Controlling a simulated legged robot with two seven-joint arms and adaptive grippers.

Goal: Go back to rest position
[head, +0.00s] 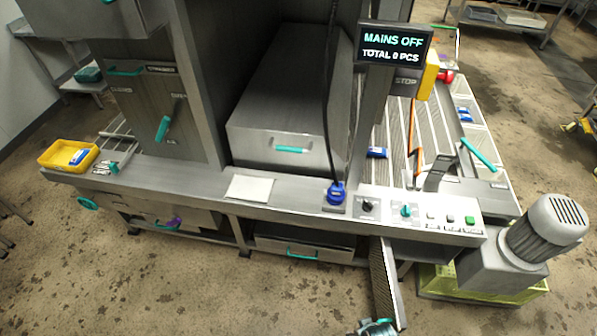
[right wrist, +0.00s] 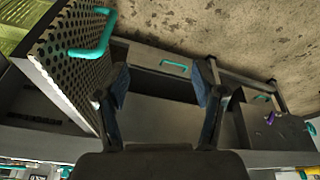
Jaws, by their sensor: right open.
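My right gripper (right wrist: 160,84) shows in the right wrist view with its two dark fingers spread apart and nothing between them. It faces the machine's lower front, with a perforated metal panel (right wrist: 72,72) with a teal handle (right wrist: 94,36) close on the left. In the head view a narrow panel (head: 383,283) juts out from below the control panel. A small dark and teal shape at its near end is cut off by the bottom edge, and I cannot tell what it is. My left gripper is not in the head view.
The display (head: 393,46) reads MAINS OFF, TOTAL 0 PCS. A grey motor (head: 548,228) stands at the right. The floor at front left is clear.

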